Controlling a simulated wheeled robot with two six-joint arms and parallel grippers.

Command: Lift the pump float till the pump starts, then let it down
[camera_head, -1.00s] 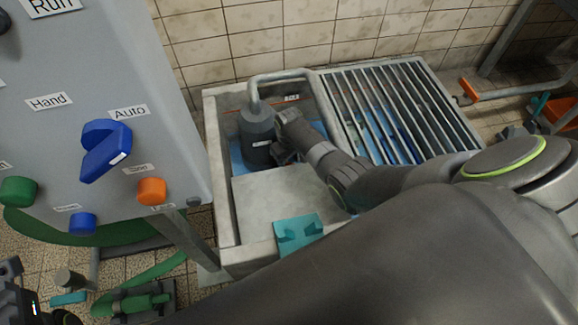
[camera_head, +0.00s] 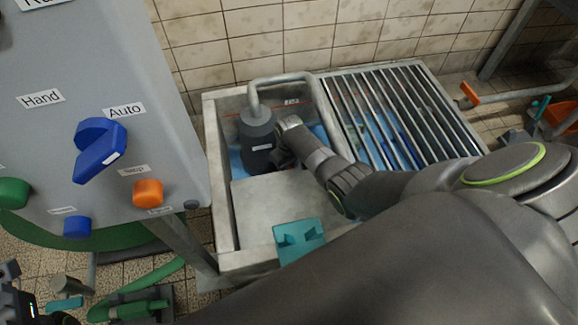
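A dark grey cylindrical pump (camera_head: 257,135) with a white label stands in a concrete sump (camera_head: 226,215) holding blue water. A bent grey pipe (camera_head: 280,79) leaves its top. My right arm reaches in from the right, and its gripper (camera_head: 284,156) is low beside the pump's right side. The fingertips are small, dark and partly hidden, so I cannot tell whether they are shut or touch anything. I cannot make out the float; it may be hidden by the gripper. Part of my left gripper (camera_head: 14,292) shows at the lower left edge, away from the sump.
A grey control cabinet (camera_head: 150,100) stands at left, its blue selector knob (camera_head: 98,150) beside the Auto label. A metal grating (camera_head: 395,115) covers the sump's right part. A teal block (camera_head: 298,240) sits on the front rim. A tiled wall (camera_head: 330,30) is behind.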

